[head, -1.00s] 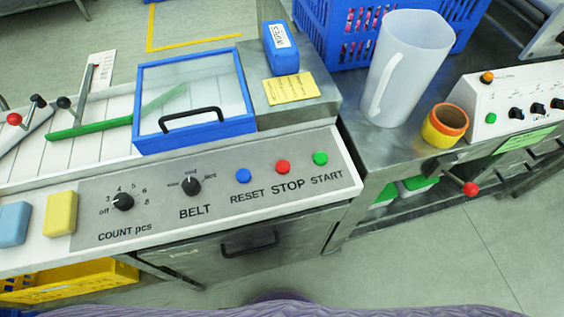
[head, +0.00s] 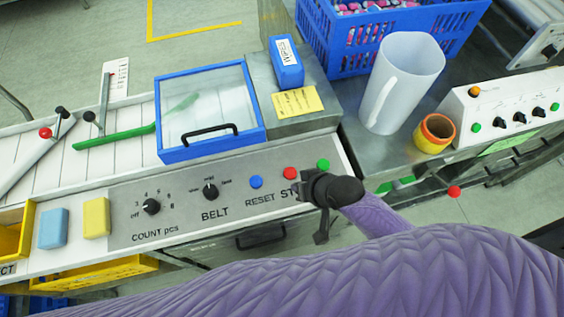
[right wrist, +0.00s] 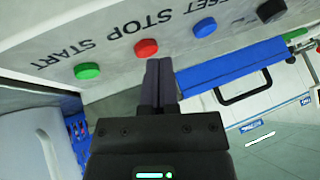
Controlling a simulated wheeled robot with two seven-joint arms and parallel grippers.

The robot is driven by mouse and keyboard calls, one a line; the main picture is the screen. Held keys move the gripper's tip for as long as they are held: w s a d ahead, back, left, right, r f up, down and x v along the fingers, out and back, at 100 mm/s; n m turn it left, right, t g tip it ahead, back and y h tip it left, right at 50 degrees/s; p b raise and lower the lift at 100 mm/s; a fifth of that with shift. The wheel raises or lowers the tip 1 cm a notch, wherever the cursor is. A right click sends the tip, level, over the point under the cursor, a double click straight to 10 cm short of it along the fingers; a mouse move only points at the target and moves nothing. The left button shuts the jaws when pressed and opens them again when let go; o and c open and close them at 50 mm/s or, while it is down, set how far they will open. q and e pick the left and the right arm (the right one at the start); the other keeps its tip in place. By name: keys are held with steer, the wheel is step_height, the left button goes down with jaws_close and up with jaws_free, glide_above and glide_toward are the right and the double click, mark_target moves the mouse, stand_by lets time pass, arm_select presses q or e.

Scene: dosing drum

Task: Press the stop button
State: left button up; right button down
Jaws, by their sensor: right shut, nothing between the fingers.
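The red stop button (head: 290,173) sits on the grey control panel, between the blue reset button (head: 255,182) and the green start button (head: 323,165). Part of its STOP label is hidden behind my right gripper (head: 304,185). My left gripper is not in view.
The belt knob (head: 210,191) and count knob (head: 151,206) are further left on the panel. A blue-framed clear lid (head: 213,152) stands behind them. A white jug (head: 402,85) and an orange-yellow cup (head: 434,134) stand on the right-hand table.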

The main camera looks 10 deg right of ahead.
mark_target(292, 175)
steer(key=w+r+m+t+y+p, duration=0.1)
steer(key=w+r, duration=0.4)
steer(key=r, duration=0.2)
steer(key=shift+w+m+y+p, duration=0.35)
steer(key=shift+w+m+y, duration=0.05)
steer(key=shift+f, duration=0.2)
step_height(292, 175, down, 8)
steer(key=b, duration=0.8)
steer(key=shift+f, duration=0.35)
steer(key=shift+r, duration=0.1)
